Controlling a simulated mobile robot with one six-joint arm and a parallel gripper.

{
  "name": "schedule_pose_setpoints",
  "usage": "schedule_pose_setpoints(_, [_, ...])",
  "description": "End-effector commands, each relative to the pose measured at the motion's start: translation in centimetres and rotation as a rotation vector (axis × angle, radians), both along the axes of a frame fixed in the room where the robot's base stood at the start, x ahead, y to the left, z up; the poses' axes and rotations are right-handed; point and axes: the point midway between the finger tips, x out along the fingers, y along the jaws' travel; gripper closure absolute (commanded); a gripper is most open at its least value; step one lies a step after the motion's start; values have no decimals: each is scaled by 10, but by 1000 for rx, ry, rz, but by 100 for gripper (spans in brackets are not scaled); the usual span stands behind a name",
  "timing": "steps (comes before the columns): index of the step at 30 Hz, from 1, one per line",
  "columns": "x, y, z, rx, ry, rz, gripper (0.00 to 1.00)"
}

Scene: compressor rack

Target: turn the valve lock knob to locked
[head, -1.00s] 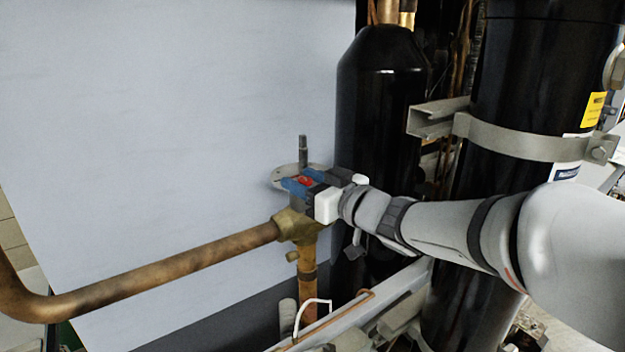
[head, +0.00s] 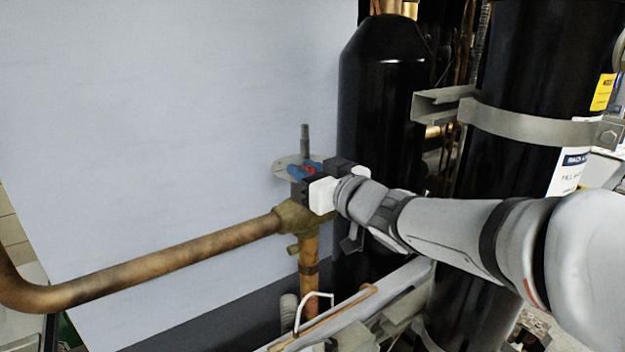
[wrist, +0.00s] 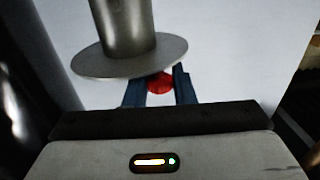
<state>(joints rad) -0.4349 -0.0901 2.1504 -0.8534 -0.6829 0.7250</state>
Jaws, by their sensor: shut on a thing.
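The red valve lock knob (head: 309,170) shows as a small patch at the grey round plate on the brass valve. In the wrist view the red knob (wrist: 160,83) sits between two blue fingers, just below the plate edge. My gripper (wrist: 160,91) is shut on it, one finger on each side. In the head view my gripper (head: 305,172) reaches in from the right and its dark body hides much of the knob. The round plate (head: 284,166) carries an upright grey stem (head: 304,142). The knob's marking or pointer cannot be made out.
A copper pipe (head: 150,265) runs left from the brass valve body (head: 294,216). A black cylinder (head: 385,100) stands close behind my gripper, and a larger one with a clamp band (head: 530,125) stands right. A pale panel (head: 180,110) fills the left.

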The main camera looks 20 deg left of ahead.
Motion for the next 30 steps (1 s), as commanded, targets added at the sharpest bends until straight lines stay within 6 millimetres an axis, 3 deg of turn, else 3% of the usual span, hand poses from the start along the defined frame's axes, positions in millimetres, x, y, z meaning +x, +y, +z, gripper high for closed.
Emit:
schedule_pose_setpoints(10, [-1,0,0,0,2,-18,100])
schedule_pose_setpoints(11, [-1,0,0,0,2,-18,76])
schedule_pose_setpoints(18, [-1,1,0,1,3,-17,57])
schedule_pose_setpoints(26, [-2,-1,0,1,3,-17,57])
schedule_pose_setpoints(30, [-10,-12,0,1,0,-19,57])
